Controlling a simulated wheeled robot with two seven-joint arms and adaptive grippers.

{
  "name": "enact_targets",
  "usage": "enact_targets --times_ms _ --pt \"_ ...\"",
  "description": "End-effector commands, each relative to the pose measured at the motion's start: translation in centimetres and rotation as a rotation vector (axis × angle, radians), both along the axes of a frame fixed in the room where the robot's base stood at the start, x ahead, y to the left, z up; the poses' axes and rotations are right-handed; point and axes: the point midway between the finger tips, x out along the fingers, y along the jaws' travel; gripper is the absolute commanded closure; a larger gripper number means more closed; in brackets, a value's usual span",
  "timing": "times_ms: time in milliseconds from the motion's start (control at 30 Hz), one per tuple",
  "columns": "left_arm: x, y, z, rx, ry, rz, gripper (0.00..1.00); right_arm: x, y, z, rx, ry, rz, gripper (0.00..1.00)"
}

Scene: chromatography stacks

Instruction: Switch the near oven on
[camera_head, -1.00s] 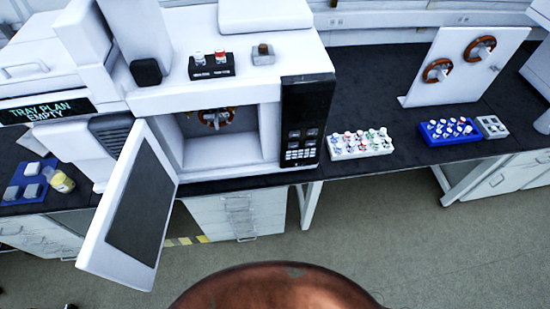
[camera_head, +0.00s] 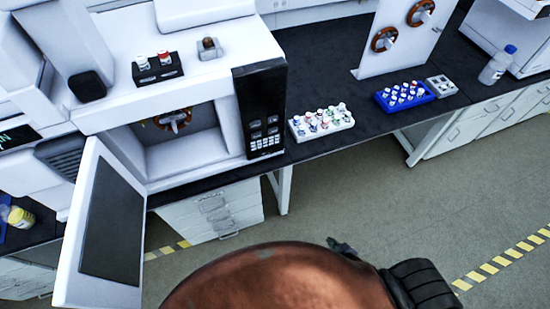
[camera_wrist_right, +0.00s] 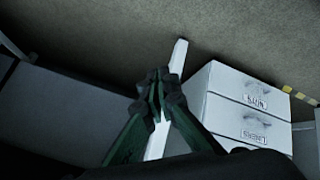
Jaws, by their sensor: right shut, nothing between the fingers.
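The oven (camera_head: 208,137) is a white instrument on the dark bench, at the left in the head view. Its door (camera_head: 112,215) stands open towards me, and a copper-coloured coil (camera_head: 172,122) shows inside. Its black control panel (camera_head: 262,105) on the right front carries several small keys; I cannot tell whether it is lit. My right gripper (camera_head: 343,247) shows only as a dark tip, low and to the right of the oven, well apart from the panel. In the right wrist view its fingers (camera_wrist_right: 158,90) are together and empty. My left gripper is not in view.
A white rack of vials (camera_head: 321,123) stands right of the panel, with a blue vial rack (camera_head: 405,96) beyond. A black holder with two vials (camera_head: 158,68) sits on the oven's top. White drawers (camera_wrist_right: 245,105) show in the wrist view. The floor before the bench is clear.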

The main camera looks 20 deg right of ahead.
Motion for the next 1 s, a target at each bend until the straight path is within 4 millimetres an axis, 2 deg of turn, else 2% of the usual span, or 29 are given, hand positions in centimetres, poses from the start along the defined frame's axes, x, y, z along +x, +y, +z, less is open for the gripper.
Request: enact_targets --times_ms 33,67,100,167,200,267,300,400,433,500,600,700,1000 --pt "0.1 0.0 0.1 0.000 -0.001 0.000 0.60 4.5 0.1 4.7 -0.050 -0.126 0.098 1.00" --pt "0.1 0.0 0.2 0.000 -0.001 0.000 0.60 6.7 0.5 7.5 -0.083 -0.198 0.159 1.00" --pt "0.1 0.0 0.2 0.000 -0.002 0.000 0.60 9.5 1.2 11.4 -0.127 -0.295 0.240 1.00" --pt "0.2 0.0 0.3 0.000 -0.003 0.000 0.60 12.8 2.7 17.4 -0.198 -0.436 0.362 1.00" --pt "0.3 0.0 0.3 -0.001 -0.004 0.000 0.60 14.4 3.9 21.4 -0.248 -0.526 0.441 1.00" --pt "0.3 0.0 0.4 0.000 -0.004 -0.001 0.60 16.1 5.9 27.0 -0.320 -0.652 0.551 1.00" --pt "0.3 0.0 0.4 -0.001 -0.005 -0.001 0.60 16.7 7.2 30.4 -0.367 -0.728 0.621 1.00" --pt "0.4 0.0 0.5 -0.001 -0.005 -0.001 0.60 17.0 10.4 37.2 -0.468 -0.884 0.765 1.00" --pt "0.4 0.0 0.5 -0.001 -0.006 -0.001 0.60 16.9 11.2 38.7 -0.493 -0.922 0.800 1.00" --pt "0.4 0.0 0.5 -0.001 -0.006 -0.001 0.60 16.6 12.7 41.4 -0.540 -0.987 0.863 1.00" --pt "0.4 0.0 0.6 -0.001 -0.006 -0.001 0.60 16.1 14.0 43.5 -0.579 -1.040 0.915 1.00" --pt "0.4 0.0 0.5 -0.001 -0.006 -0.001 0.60 16.0 14.4 44.0 -0.591 -1.056 0.930 1.00" --pt "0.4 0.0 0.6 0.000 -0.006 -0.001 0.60 16.1 14.4 44.0 -0.589 -1.054 0.927 1.00"
